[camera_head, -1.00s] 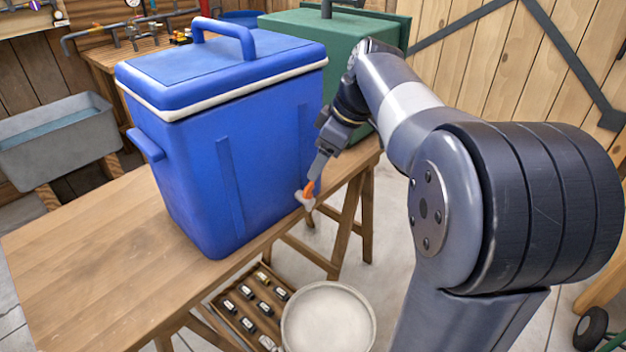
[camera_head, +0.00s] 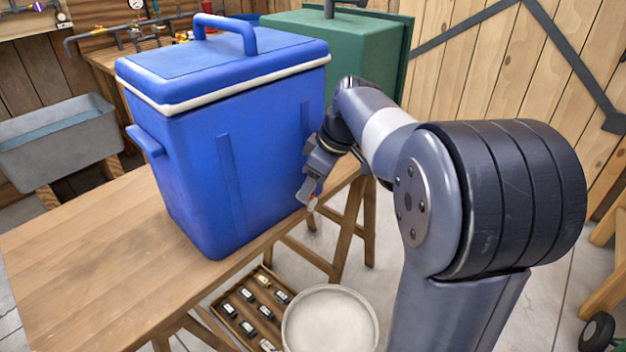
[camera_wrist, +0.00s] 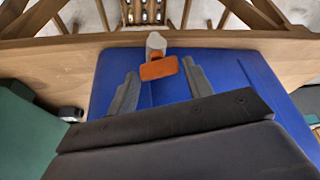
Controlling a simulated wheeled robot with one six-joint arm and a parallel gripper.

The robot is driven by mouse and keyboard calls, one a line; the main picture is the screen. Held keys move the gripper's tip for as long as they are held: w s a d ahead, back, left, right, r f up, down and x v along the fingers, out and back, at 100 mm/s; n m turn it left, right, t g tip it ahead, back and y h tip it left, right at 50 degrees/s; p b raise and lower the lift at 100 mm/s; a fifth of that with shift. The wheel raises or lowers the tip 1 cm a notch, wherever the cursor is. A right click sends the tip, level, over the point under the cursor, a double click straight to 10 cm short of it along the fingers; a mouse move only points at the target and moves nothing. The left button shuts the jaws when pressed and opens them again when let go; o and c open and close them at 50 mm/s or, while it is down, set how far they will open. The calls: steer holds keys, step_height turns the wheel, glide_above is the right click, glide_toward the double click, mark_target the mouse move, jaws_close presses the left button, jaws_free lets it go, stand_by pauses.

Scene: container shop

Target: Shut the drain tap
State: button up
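The blue cooler (camera_head: 235,150) stands on the wooden bench with its lid shut; its side also shows in the wrist view (camera_wrist: 240,80). The drain tap has a pale spout (camera_wrist: 156,42) and an orange handle (camera_wrist: 158,68). It sits low on the cooler's side by the bench edge. My gripper (camera_wrist: 160,70) is open, with one finger on each side of the handle. The handle lies crosswise near the fingertips; I cannot tell whether they touch it. In the head view my gripper (camera_head: 306,198) hides most of the tap.
A round pale tub (camera_head: 330,320) stands below the bench edge beside a wooden tray (camera_head: 232,312) of small parts. A green container (camera_head: 365,50) stands behind the cooler. A grey trough (camera_head: 60,145) is at the left. The front-left bench top (camera_head: 110,260) is clear.

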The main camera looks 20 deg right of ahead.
steer(key=c, duration=0.6)
steer(key=m+p, duration=0.1)
steer(key=m, duration=0.1)
steer(key=shift+s+a+r+m+t+h, duration=0.1)
steer(key=shift+m+t+h, duration=0.2)
steer(key=shift+h, duration=0.1)
steer(key=shift+m+h+p, duration=0.3)
steer(key=shift+m, duration=0.7)
steer(key=shift+t, duration=0.3)
steer(key=o, duration=1)
